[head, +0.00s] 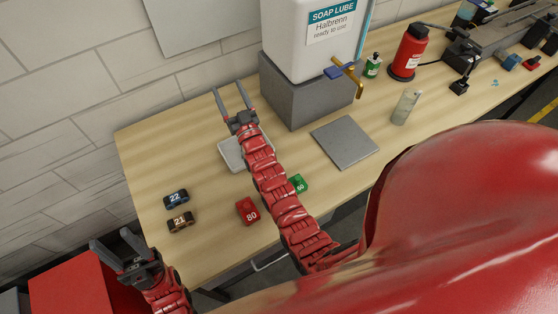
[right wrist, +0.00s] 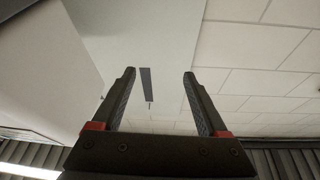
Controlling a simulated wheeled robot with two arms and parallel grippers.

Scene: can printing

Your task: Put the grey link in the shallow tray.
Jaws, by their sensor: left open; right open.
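A pale shallow tray (head: 230,154) lies on the table, partly hidden behind my right arm. I cannot make out a grey link in either view. My right gripper (head: 227,88) is open and empty beyond the tray, beside the grey block. In the right wrist view it (right wrist: 159,73) points up at the ceiling with nothing between its fingers. My left gripper (head: 109,238) is open and empty off the table's left end, above a red cabinet.
Small numbered pieces lie near the left: dark 22 (head: 176,198), brown 21 (head: 180,222), red 80 (head: 247,211), green 60 (head: 299,184). A flat grey plate (head: 344,142) lies to the right. The grey block (head: 307,102) carries a soap jug (head: 308,35).

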